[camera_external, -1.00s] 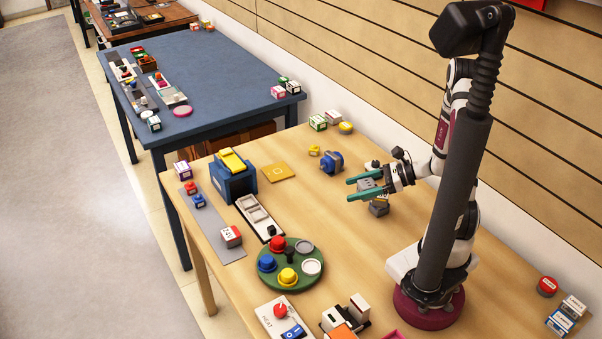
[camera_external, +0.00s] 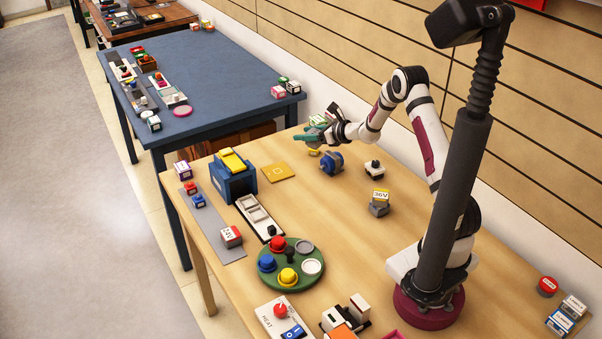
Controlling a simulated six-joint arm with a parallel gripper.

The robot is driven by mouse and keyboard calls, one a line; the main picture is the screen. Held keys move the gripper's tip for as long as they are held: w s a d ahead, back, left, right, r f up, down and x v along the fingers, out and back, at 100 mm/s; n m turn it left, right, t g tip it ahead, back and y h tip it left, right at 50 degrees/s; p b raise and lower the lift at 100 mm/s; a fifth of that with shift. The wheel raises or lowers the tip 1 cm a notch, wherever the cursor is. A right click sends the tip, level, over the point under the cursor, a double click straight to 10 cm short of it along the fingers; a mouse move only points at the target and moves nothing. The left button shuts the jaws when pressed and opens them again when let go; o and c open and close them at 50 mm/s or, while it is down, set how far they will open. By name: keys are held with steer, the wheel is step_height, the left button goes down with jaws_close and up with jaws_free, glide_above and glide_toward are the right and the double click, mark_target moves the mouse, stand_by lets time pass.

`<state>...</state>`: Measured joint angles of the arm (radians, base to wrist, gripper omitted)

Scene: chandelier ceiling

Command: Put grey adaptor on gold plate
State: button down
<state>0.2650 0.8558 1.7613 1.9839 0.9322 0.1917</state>
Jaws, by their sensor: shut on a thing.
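The gold plate (camera_external: 278,172) lies flat and bare on the wooden table, right of the blue machine with the yellow top.
A blue machine (camera_external: 232,176) stands left of the plate. A blue round motor-like part (camera_external: 331,163) sits to its right. A grey block with a yellow 36V top (camera_external: 379,203) and a white-and-black part (camera_external: 374,168) stand farther right. The table in front of the plate is mostly clear.

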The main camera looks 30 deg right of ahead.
glide_above(275, 172)
step_height(275, 172, down, 6)
steer(key=shift+s+f, duration=0.1)
steer(key=shift+f, duration=0.1)
steer(key=shift+a+f, duration=0.1)
steer(key=shift+f, duration=1.85)
steer(key=shift+c, duration=1)
jaws_free()
steer(key=shift+f, duration=0.15)
